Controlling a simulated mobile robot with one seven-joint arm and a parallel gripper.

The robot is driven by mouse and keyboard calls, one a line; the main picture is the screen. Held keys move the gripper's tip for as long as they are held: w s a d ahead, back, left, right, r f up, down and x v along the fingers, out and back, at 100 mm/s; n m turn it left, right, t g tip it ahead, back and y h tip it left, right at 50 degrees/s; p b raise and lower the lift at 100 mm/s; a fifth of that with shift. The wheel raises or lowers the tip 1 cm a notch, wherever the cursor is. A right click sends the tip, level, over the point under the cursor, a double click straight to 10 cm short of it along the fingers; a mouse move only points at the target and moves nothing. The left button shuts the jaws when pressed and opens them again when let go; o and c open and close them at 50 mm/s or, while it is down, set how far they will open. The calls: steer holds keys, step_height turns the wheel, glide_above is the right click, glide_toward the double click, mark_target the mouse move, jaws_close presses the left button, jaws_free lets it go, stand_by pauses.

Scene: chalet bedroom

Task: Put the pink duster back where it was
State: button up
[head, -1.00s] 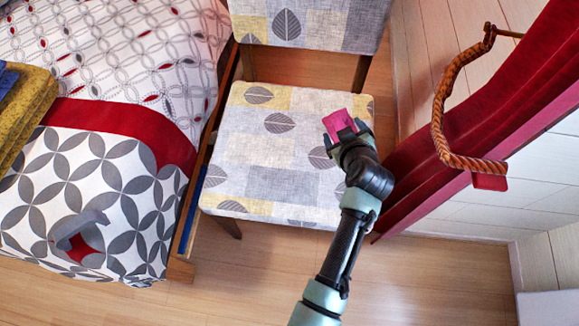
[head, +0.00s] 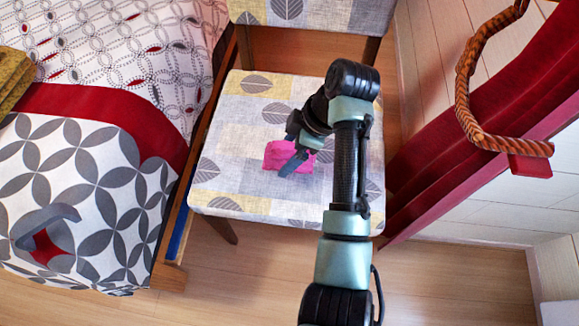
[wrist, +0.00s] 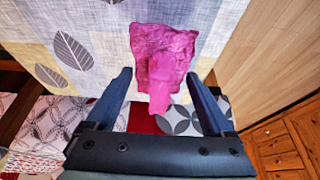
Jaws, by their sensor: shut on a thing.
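The pink duster (head: 275,153) is a soft-looking magenta piece over the middle of the patterned chair seat (head: 230,120). My gripper (head: 291,162) is shut on it, with the duster showing on both sides of the dark finger in the head view. In the wrist view the duster (wrist: 165,52) hangs between and beyond the two fingers, with a wide flat part and a narrower part towards the palm. It is at or just above the seat; I cannot tell whether it touches. My arm hides the right part of the seat.
A bed with a patterned cover (head: 90,185) and a grey hook-shaped thing (head: 45,225) on it stands to the left. A red curtain (head: 470,120) with a rope tieback (head: 468,110) hangs close on the right. The wooden floor (head: 240,285) in front is clear.

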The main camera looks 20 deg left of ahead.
step_height(320, 180, down, 6)
steer(key=shift+b, duration=1.2)
steer(key=o, duration=1.1)
steer(key=shift+c, duration=0.2)
steer(key=shift+r, duration=0.1)
steer(key=p+v, duration=0.5)
steer(key=v, duration=0.7)
